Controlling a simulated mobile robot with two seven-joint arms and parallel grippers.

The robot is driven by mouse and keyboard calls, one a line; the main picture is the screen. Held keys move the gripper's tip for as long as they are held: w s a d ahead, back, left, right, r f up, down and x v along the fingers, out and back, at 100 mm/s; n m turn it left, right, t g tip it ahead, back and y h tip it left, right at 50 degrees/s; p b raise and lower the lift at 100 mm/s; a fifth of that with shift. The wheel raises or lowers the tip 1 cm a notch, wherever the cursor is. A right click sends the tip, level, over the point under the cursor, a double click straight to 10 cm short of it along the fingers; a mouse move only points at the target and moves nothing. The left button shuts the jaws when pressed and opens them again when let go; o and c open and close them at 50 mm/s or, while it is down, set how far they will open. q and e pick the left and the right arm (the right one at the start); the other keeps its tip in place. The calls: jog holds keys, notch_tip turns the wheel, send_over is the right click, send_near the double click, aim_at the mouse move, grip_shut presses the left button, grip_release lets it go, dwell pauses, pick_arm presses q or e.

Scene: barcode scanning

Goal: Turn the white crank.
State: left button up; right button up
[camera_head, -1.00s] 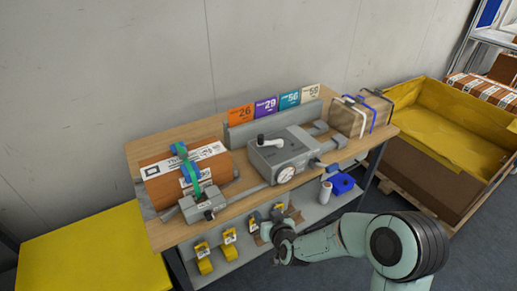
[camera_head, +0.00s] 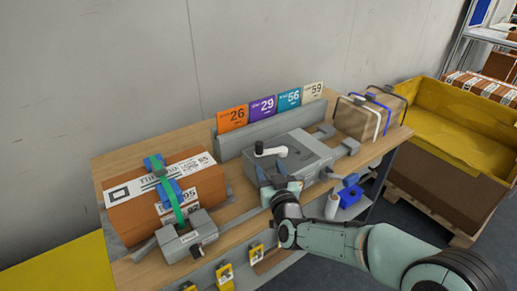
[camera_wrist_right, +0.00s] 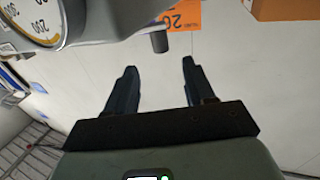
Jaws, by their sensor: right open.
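The white crank (camera_head: 272,150) lies on top of the grey machine box (camera_head: 310,158) on the wooden bench, with a dark knob at its left end. My right gripper (camera_head: 280,179) is open and empty at the front of the box, nearer the camera than the crank and apart from it. It hides the box's round dial in the head view. In the right wrist view, the open fingers (camera_wrist_right: 158,65) have nothing between them. A dark peg (camera_wrist_right: 160,42) shows just beyond them, and part of a dial (camera_wrist_right: 38,18) is at upper left. My left gripper is out of view.
Numbered cards (camera_head: 262,107) line the back. A strapped carton (camera_head: 357,120) is at right. Yellow-lined bins flank the bench.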

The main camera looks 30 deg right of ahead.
aim_at(260, 150)
jog(key=x, duration=1.1)
jog(key=shift+f, duration=0.15)
grip_shut()
